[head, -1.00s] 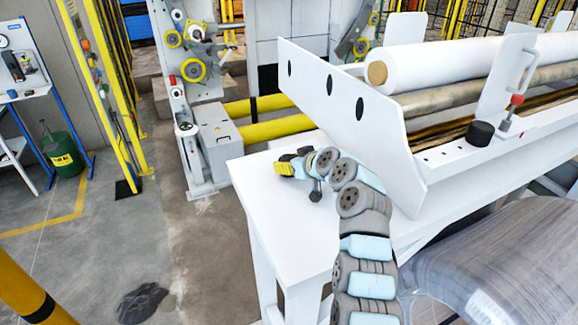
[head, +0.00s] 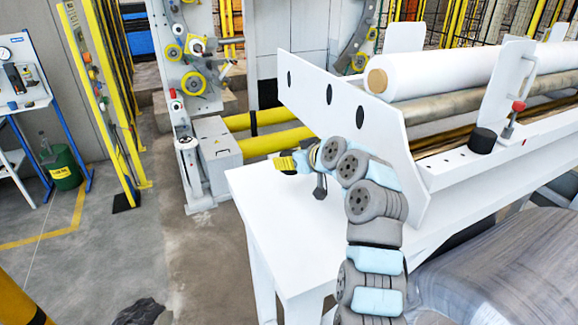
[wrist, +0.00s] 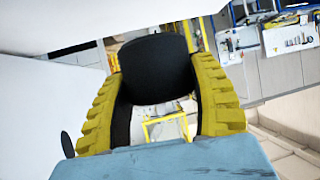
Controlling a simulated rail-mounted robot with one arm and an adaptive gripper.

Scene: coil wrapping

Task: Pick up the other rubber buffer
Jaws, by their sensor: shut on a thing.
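A black rubber buffer (wrist: 156,68) is between the yellow fingers of my gripper in the wrist view. My gripper (head: 286,163) is shut on it, with one finger along each side. Another black rubber buffer (head: 482,140) stands upright on the machine's white ledge at the right.
The white table (head: 262,200) is bare around my gripper. Yellow bars (head: 275,140) run behind the table.

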